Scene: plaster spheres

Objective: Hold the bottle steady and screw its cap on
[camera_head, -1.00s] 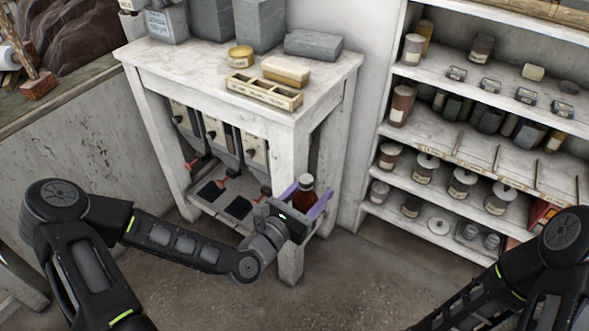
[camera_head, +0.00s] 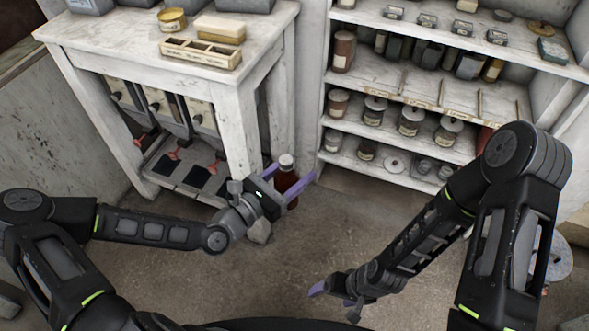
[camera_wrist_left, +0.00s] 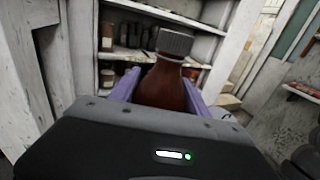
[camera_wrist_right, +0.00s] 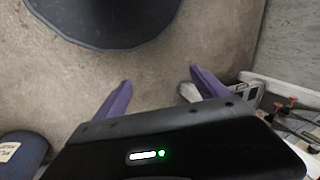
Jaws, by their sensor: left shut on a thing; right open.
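A red-brown bottle (camera_head: 288,181) is held upright between the purple fingers of my left gripper (camera_head: 291,183), which is shut on it. The bottle (camera_wrist_left: 163,89) also shows in the left wrist view, with a grey ribbed cap (camera_wrist_left: 175,43) on top of its neck. My right gripper (camera_head: 332,299) is low in front, open and apart from the bottle. In the right wrist view its spread fingers (camera_wrist_right: 160,80) have nothing between them.
A white table (camera_head: 120,50) with a compartmented box (camera_head: 200,54) on it stands behind my left gripper. One table leg is close beside the bottle. White shelves (camera_head: 430,99) with several jars stand at the back right. The floor (camera_head: 270,275) between my grippers is clear.

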